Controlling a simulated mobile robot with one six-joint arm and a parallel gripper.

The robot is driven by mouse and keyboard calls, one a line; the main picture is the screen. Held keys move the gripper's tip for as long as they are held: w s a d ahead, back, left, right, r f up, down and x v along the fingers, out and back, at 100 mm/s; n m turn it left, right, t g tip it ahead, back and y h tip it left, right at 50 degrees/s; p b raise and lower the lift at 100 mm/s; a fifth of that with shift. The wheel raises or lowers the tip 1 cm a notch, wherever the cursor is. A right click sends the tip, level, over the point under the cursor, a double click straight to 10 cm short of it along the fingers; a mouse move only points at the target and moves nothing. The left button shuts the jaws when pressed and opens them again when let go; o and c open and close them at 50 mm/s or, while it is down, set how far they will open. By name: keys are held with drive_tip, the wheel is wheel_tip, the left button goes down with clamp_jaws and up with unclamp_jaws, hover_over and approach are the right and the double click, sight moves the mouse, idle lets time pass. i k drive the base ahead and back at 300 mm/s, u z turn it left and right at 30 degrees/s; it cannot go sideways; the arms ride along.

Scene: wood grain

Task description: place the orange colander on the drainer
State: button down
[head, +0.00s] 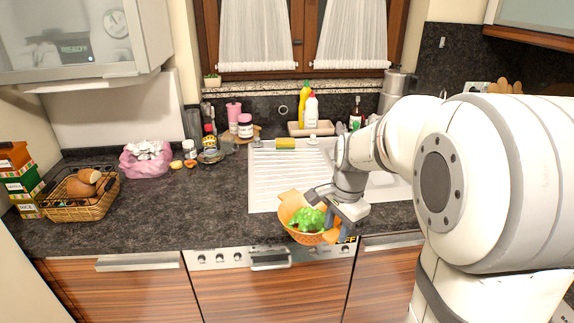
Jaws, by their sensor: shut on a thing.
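The orange colander (289,208) holds a bright green leafy thing (307,219). My gripper (333,222) is shut on the colander at its right side. The colander appears near the counter's front edge, overlapping the front of the drainer in the picture; I cannot tell whether it touches anything below. The white ribbed drainer (273,177) lies behind it, left of the sink, and its ribbed surface looks bare. The sink is partly hidden by my arm.
A yellow sponge (285,143) lies at the drainer's back edge. Bottles (311,109) stand behind it. The dark counter (190,212) is clear left of the drainer.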

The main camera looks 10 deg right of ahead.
sight(293, 179)
drive_tip(key=i, duration=1.3)
drive_tip(key=z, duration=0.05)
